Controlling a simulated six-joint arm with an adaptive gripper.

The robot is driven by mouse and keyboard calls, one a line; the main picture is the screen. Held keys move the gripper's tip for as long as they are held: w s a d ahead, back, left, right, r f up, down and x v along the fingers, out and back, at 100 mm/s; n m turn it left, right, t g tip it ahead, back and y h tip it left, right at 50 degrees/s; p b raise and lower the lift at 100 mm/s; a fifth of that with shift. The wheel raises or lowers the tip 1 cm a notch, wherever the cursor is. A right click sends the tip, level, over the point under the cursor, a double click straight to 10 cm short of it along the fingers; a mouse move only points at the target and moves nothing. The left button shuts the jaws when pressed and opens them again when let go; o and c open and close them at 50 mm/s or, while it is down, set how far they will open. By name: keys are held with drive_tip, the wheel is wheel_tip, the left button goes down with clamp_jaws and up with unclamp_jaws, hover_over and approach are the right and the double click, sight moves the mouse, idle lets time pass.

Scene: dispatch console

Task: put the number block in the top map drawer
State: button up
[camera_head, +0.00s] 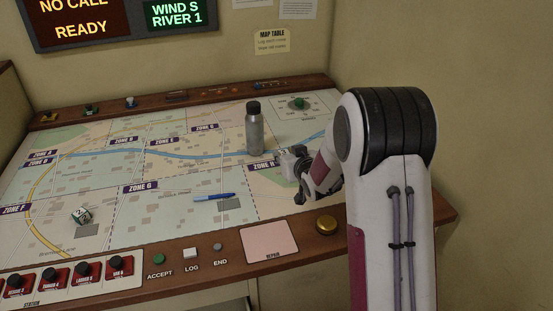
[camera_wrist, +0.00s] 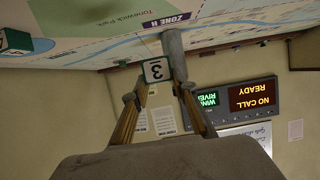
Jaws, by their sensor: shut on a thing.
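My gripper (camera_head: 290,170) is low over the right part of the map, near the ZONE H label. In the wrist view its two fingers (camera_wrist: 158,88) are shut on a small number block (camera_wrist: 154,70), white with a dark green edge and a black 3 on the face I see. In the head view the held block is too small to tell from the gripper. No map drawer can be made out in either view.
A grey bottle with a dark cap (camera_head: 254,130) stands just behind and left of my gripper. A blue pen (camera_head: 214,196) lies on the map in front. A round brass button (camera_head: 326,225) and the ACCEPT, LOG and END buttons line the front edge. The map's middle left is clear.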

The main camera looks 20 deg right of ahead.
drive_tip(key=shift+r, duration=0.1)
wheel_tip(320, 180, up, 5)
drive_tip(key=shift+r, duration=0.1)
drive_tip(key=s+a+n+g+y, duration=0.5)
drive_tip(key=s+a+n+y, duration=0.5)
drive_tip(key=s+a, duration=0.7)
drive_tip(key=s+a+n+g+y, duration=0.1)
drive_tip(key=s+a+n+g, duration=0.2)
drive_tip(key=s, duration=0.4)
drive_tip(key=s+a+f+n+g+y, duration=0.1)
drive_tip(key=s+a+n+g, duration=0.15)
drive_tip(key=s, duration=0.55)
drive_tip(key=s+a+n+g+y, duration=0.1)
drive_tip(key=s+a+n+g, duration=0.2)
drive_tip(key=s, duration=0.4)
wheel_tip(320, 180, down, 28)
drive_tip(key=a, duration=0.1)
drive_tip(key=shift+m, duration=0.35)
drive_tip(key=shift+f, duration=0.15)
